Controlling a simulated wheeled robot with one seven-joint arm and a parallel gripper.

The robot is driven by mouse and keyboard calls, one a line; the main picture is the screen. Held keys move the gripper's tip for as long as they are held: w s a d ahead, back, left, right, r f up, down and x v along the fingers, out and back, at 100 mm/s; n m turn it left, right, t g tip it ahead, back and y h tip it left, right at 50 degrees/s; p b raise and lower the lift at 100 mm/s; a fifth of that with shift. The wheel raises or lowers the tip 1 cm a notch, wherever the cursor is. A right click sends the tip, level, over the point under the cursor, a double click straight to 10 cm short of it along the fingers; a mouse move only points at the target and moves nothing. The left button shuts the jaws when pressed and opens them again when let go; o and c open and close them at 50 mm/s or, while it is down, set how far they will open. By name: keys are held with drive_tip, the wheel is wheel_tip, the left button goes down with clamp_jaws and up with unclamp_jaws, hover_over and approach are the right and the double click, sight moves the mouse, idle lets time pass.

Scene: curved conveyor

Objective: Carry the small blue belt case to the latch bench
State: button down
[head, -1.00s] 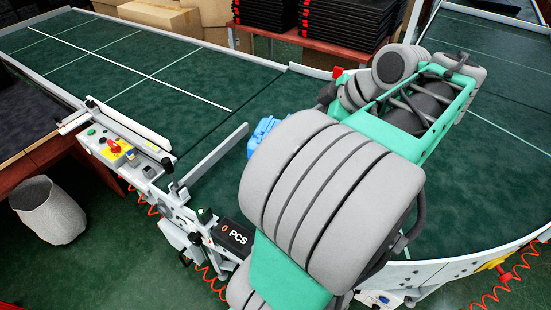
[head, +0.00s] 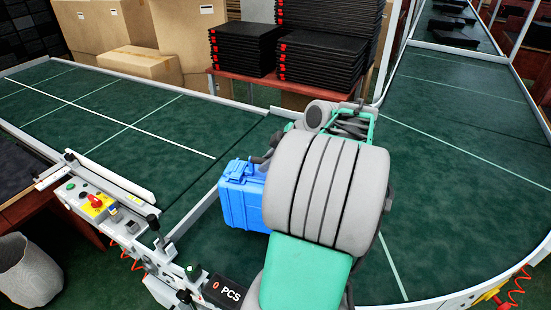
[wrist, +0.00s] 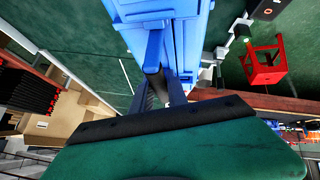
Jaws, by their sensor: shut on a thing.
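The small blue belt case (head: 243,200) hangs just left of my arm in the head view, over the green conveyor belt. It fills the top middle of the wrist view (wrist: 165,20). My gripper (wrist: 163,88) is shut on the case, apparently at its handle. In the head view my arm hides most of the gripper and the right side of the case. I cannot tell how far the case is above the belt. I cannot make out which thing is the latch bench.
The conveyor belt (head: 95,105) curves around my arm, with a metal guide rail (head: 190,218) by the case. A control box (head: 90,203) stands at left. Stacked black trays (head: 242,48) sit on a red table behind. A red stool (wrist: 263,65) shows in the wrist view.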

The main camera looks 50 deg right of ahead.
drive_tip(key=w+f, duration=0.1)
drive_tip(key=w+d+f, duration=0.1)
drive_tip(key=shift+w+f+p, duration=0.25)
drive_tip(key=shift+f+p, duration=0.05)
drive_tip(key=shift+f, duration=0.05)
drive_tip(key=shift+w+f+p, duration=0.1)
drive_tip(key=shift+f+p, duration=0.5)
drive_tip(key=shift+f, duration=1.05)
drive_tip(key=c, duration=1.8)
unclamp_jaws()
drive_tip(key=shift+f, duration=0.2)
drive_tip(key=o, duration=0.5)
drive_tip(key=shift+r, duration=0.1)
